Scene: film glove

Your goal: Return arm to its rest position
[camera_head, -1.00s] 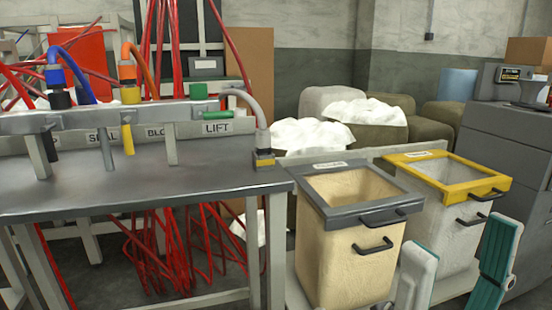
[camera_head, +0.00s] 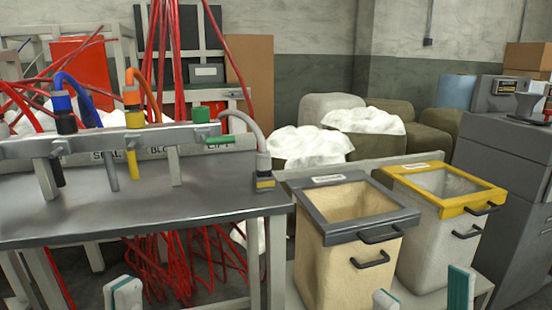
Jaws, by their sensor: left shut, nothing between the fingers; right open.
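My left gripper (camera_head: 123,292) shows only its white and teal tip at the bottom edge, left of centre, in front of the workbench legs. It is shut with nothing seen in it. My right gripper (camera_head: 423,292) shows two separate white and teal fingertips at the bottom edge, in front of the bins. It is open and nothing is seen between its fingers. The rest of both arms is out of view.
A grey metal workbench (camera_head: 140,208) with a rail of coloured hoses fills the left. A grey-rimmed bin (camera_head: 330,256) and a yellow-rimmed bin (camera_head: 418,250) stand right of it. A grey cabinet (camera_head: 510,190) stands at the far right. Red strands hang below the bench.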

